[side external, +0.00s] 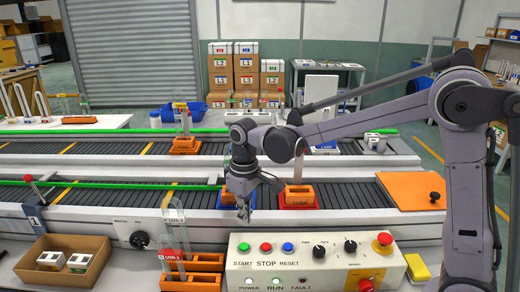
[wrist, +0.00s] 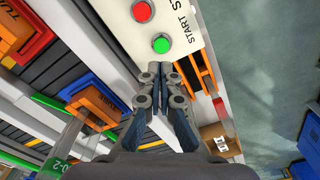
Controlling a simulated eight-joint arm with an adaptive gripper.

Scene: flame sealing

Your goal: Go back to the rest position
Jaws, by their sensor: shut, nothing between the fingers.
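My gripper (side external: 244,216) hangs from my arm, pointing down, just above and behind the left end of the control panel (side external: 345,272). It is shut and empty. In the wrist view my gripper (wrist: 154,68) has its fingertips together, beside the green START button (wrist: 160,44) in the picture. The red STOP button (wrist: 142,12) shows above it. I cannot tell from these views whether the fingertips touch anything.
Two conveyors (side external: 340,193) run behind the panel. An orange block (side external: 299,195) sits on the near belt. Orange racks (side external: 190,283) with clear tubes stand left of the panel, beside an open cardboard box (side external: 38,274). A red emergency knob (side external: 383,240) rises at the panel's right.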

